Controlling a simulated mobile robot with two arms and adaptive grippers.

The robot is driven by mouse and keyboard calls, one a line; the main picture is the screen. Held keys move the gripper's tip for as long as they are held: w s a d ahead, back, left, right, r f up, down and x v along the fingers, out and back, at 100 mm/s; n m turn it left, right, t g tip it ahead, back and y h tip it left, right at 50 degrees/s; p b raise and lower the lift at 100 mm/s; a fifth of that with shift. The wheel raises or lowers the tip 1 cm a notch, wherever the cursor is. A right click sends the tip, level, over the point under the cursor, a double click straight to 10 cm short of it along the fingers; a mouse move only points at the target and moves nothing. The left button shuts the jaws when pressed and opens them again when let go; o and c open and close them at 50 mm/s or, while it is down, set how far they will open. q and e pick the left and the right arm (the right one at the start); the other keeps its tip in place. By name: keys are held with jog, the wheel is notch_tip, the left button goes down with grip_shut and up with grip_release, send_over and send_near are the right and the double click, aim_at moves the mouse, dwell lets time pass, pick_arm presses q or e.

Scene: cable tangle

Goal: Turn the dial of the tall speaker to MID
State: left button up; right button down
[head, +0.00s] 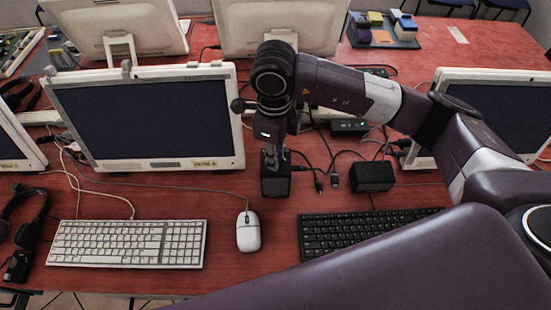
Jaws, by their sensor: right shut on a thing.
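My left gripper is not in view.
A lower black box (372,177) stands to the right, with loose cables (322,175) between it and the speaker. A white mouse (248,232), white keyboard (127,243) and black keyboard (350,232) lie in front. White monitors (165,165) stand behind and to the sides.

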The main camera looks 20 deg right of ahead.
jog(key=shift+w+m, duration=0.1)
jog(key=shift+m, duration=0.5)
jog(key=shift+r+b, duration=0.1)
jog(key=shift+b, duration=0.2)
jog(key=c, duration=1.8)
grip_release()
jog(key=shift+o, duration=0.2)
jog(key=shift+a+r, duration=0.1)
jog(key=shift+r, duration=3.9)
jog(key=shift+s+f, duration=0.1)
jog(key=shift+s, duration=0.1)
